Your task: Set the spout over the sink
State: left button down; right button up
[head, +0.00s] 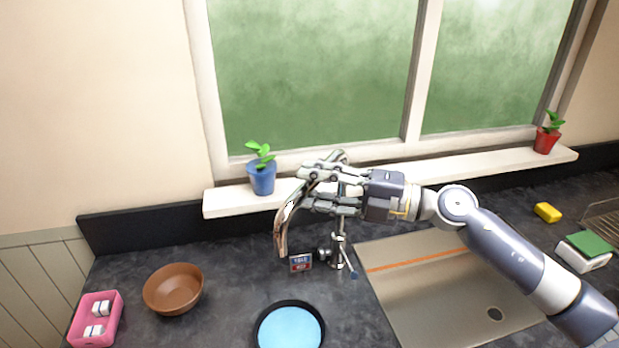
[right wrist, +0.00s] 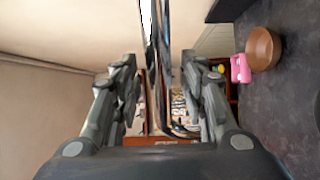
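The metal spout (head: 283,235) of the faucet curves down to the left of the sink, with its tip over the dark counter. The faucet body (head: 338,250) stands at the sink's left edge, with a small lever low on it. The sink (head: 420,285) is a beige basin with an orange stripe and a drain. My right gripper (head: 303,188) is at the upper part of the spout, its fingers apart. In the right wrist view the spout (right wrist: 163,75) runs between the two fingers, with gaps visible on both sides. My left gripper is out of view.
A blue plant pot (head: 262,178) stands on the sill just behind the gripper. A blue-bottomed pan (head: 290,328), brown bowl (head: 173,289) and pink box (head: 95,320) are on the counter. A yellow sponge (head: 548,212) lies right of the sink.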

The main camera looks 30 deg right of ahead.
jog(key=shift+w+a, duration=0.4)
jog(key=shift+a, duration=0.05)
grip_shut()
